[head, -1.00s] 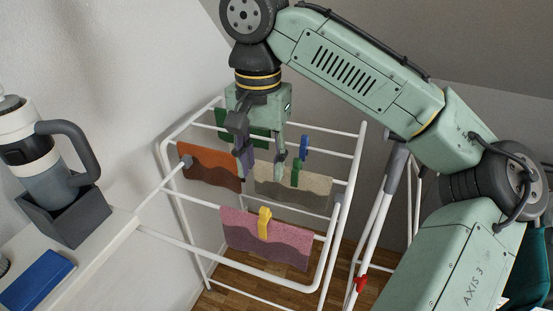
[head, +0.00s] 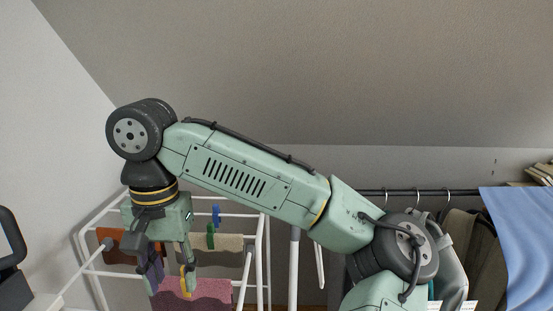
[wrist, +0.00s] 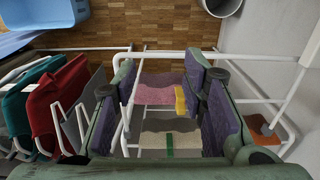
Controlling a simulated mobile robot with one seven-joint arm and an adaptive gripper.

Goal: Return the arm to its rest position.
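My arm is pale green and bent over a white drying rack (head: 259,262). My gripper (head: 170,268) points down at the lower left of the head view, its two fingers apart and nothing seen between them. In the wrist view my gripper (wrist: 162,78) also shows open, with purple pads on both fingers. Past the fingers are a pink cloth (wrist: 155,95) with a yellow clip (wrist: 180,101) and a beige cloth (wrist: 185,140) with a green clip (wrist: 169,143). I cannot tell the exact gap between fingertips and rack.
An orange cloth (head: 118,246) hangs on the rack's left and a blue clip (head: 216,215) on a rear bar. A clothes rail (head: 455,193) with hangers and a blue cloth (head: 519,235) stand at right. A blue bin (wrist: 40,15) is on the wooden floor.

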